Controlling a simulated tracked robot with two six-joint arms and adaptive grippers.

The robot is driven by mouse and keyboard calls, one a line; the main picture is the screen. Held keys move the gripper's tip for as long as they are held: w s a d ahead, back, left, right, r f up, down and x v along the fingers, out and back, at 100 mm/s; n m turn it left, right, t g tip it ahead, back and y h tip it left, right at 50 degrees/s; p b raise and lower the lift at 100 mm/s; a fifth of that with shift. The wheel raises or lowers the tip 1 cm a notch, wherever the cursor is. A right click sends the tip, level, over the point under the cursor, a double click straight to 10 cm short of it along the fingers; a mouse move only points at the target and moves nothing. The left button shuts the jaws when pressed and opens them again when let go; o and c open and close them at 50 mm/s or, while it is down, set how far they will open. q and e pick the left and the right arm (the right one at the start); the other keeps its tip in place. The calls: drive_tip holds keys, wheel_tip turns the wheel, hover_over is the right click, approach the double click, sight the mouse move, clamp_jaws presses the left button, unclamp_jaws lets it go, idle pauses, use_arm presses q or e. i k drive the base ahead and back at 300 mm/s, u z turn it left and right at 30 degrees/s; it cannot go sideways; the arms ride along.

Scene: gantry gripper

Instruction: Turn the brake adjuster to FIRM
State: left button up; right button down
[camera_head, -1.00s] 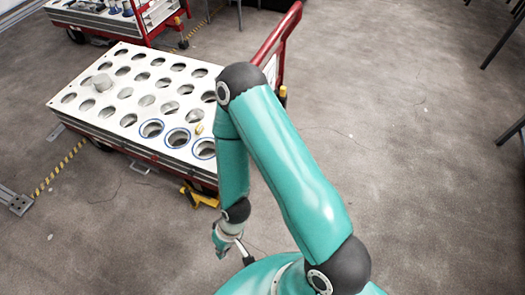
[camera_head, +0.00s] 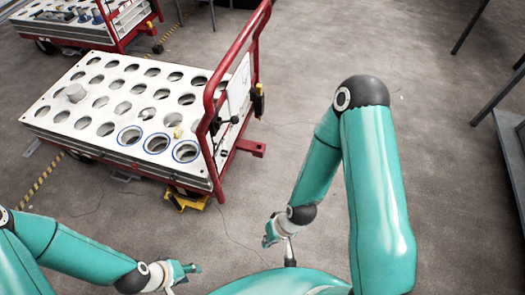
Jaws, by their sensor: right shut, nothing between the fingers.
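A cart with a red push handle (camera_head: 238,62) stands at the upper left. Black-knobbed parts (camera_head: 218,122) sit at its handle end, but I cannot tell whether one is the brake adjuster, and no FIRM marking is legible. A yellow part (camera_head: 188,199) sits low at the cart's near corner. My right gripper (camera_head: 268,237) is shut and empty, below and to the right of the cart, apart from it. My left gripper (camera_head: 190,269) is at the lower left, in front of the cart and touching nothing visible; its fingers are too small to read.
A second red cart (camera_head: 118,40) stands behind. Dark metal frames (camera_head: 480,60) stand at the right. The floor between is clear.

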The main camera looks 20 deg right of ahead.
sight(224, 153)
drive_tip(key=z, duration=0.5)
drive_tip(key=i, duration=0.55)
drive_tip(key=u, duration=1.2)
drive_tip(key=k, duration=1)
drive_tip(key=z, duration=0.25)
drive_tip(key=i, duration=0.9)
drive_tip(key=z, duration=0.05)
